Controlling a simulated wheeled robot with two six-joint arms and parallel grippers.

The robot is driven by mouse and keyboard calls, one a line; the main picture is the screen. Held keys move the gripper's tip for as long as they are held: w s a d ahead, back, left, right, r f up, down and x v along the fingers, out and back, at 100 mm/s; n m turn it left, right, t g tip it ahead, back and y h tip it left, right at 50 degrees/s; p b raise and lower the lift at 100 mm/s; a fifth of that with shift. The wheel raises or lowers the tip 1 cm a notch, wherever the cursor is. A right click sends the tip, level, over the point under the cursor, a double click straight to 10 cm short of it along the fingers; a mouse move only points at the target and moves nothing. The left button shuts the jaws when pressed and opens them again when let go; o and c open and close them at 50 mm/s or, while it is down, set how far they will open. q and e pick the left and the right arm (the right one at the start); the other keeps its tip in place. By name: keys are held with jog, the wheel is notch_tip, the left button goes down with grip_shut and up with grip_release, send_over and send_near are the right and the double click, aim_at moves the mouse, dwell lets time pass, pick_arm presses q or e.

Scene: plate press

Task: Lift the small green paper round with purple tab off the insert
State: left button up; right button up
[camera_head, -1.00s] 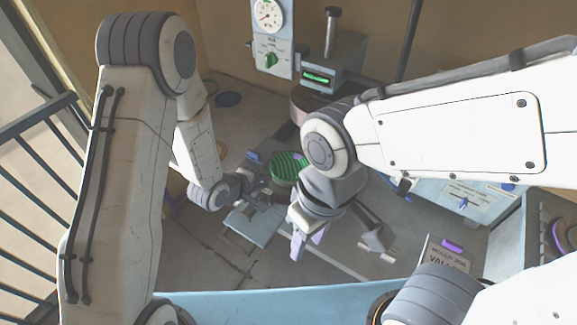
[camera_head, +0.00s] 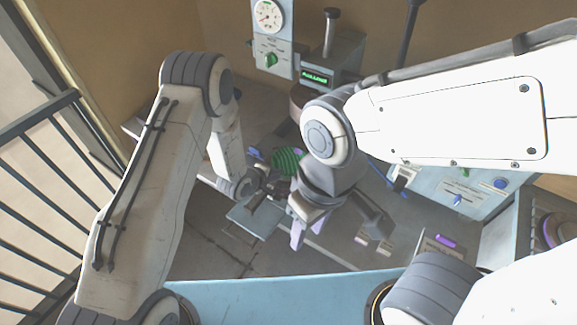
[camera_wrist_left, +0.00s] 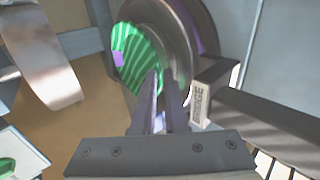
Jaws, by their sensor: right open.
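The small green paper round (camera_head: 287,161) is striped and stands tilted beside my left gripper (camera_head: 270,184) in the head view. In the left wrist view the round (camera_wrist_left: 137,55) shows its purple tab (camera_wrist_left: 118,59) at its left edge. Behind it is a round grey metal insert (camera_wrist_left: 182,30). My left gripper's narrow fingers (camera_wrist_left: 164,80) are close together with the round's near edge at their tips; they look shut on it. My right gripper (camera_head: 307,236) is open and empty, pointing down, to the right of the left one.
A press with a green display (camera_head: 315,77) and a gauge panel (camera_head: 270,40) stands behind. A blue-grey plate (camera_head: 256,220) lies below the left gripper. A control box (camera_head: 455,190) is on the right. My right arm crosses close to the round.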

pick_arm(q)
jog(key=shift+s+f, duration=0.15)
grip_shut()
